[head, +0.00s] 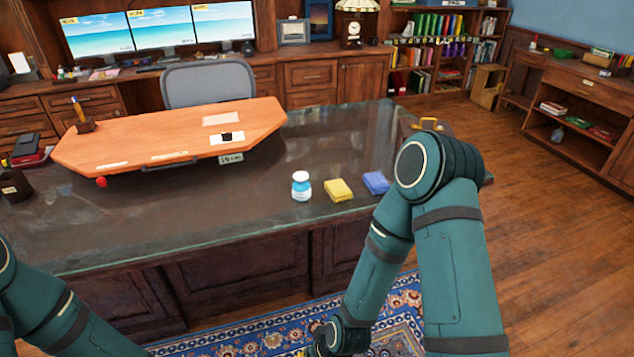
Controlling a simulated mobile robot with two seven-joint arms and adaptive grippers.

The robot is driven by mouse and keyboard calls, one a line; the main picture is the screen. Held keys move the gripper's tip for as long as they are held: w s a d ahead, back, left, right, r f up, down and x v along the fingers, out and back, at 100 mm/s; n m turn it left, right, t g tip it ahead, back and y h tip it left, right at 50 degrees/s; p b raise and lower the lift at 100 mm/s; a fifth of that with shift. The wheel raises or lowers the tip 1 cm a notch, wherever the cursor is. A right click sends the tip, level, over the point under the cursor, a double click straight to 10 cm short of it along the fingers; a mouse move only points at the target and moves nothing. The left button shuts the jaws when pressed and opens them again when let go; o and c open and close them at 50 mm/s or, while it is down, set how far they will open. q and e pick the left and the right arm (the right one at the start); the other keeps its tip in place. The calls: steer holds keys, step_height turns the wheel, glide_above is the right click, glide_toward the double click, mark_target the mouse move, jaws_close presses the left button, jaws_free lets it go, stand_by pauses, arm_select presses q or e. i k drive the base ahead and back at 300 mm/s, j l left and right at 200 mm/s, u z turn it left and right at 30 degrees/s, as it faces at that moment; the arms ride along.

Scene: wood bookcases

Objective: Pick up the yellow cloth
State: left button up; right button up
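The yellow cloth (339,190) lies folded on the dark desk top (250,215), near its front edge. It sits between a white and blue bottle on its left and a blue cloth on its right, apart from the bottle. My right arm is bent in front of the desk, with its elbow to the right of the cloths and its forearm reaching down to the bottom edge. My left arm shows at the lower left. Neither gripper's fingers can be seen.
The bottle (301,187) and blue cloth (376,183) stand close beside the yellow cloth. An orange-brown board (180,135) covers the desk's left part. A grey chair (207,82) stands behind. A patterned rug (240,338) lies in front. Wooden floor is clear at right.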

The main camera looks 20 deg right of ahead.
mark_target(338, 190)
steer(key=i+l+u, duration=0.25)
steer(key=l, duration=0.3)
steer(key=l+u, duration=0.25)
steer(key=l, duration=0.3)
steer(key=i+l+u, duration=0.1)
steer(key=l+u, duration=0.15)
steer(key=l, duration=0.35)
